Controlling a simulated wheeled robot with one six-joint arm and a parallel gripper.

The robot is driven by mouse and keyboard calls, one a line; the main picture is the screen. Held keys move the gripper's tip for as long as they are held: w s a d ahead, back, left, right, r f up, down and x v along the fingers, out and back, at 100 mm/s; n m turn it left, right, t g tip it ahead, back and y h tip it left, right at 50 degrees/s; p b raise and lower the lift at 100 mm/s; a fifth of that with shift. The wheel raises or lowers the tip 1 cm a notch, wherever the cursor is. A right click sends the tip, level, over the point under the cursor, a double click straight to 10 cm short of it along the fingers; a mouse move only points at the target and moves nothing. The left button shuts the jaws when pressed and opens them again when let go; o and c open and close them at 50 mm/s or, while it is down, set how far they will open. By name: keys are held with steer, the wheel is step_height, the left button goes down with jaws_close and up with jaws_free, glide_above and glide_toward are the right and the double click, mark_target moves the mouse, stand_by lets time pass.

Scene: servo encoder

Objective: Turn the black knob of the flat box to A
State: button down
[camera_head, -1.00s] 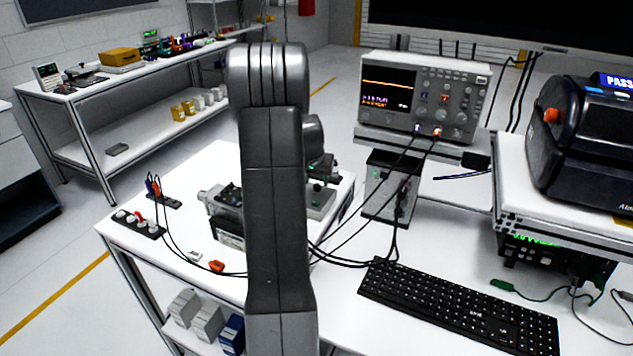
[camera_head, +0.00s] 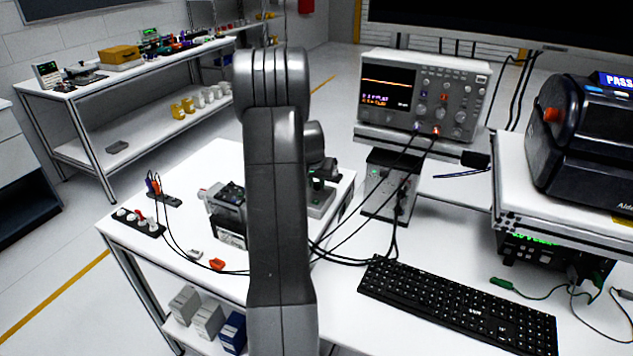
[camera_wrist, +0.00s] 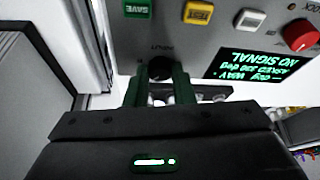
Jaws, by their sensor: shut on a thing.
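In the wrist view, a grey front panel (camera_wrist: 150,20) fills the top, its lettering upside down. In the head view, my own arm hides the gripper, and I cannot make out the knob there.
The panel also carries a green SAVE button (camera_wrist: 138,8), a yellow button (camera_wrist: 198,12), a white button (camera_wrist: 250,20), a red knob (camera_wrist: 299,35) and a display (camera_wrist: 258,66) reading NO SIGNAL. A keyboard (camera_head: 460,305) and an oscilloscope (camera_head: 425,95) stand right of my arm.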

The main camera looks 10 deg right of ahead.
steer(key=shift+d+n+y, duration=0.15)
steer(key=shift+n+y, duration=0.35)
steer(key=shift+n, duration=0.6)
steer(key=shift+d+f+n+y, duration=0.1)
steer(key=shift+n+y, duration=0.3)
steer(key=shift+n, duration=0.8)
steer(key=shift+d+n+y+b, duration=0.15)
steer(key=shift+n+y+b, duration=0.65)
steer(key=shift+n+b, duration=0.95)
steer(key=shift+n, duration=0.35)
steer(key=c, duration=1.2)
jaws_free()
steer(key=shift+c, duration=0.2)
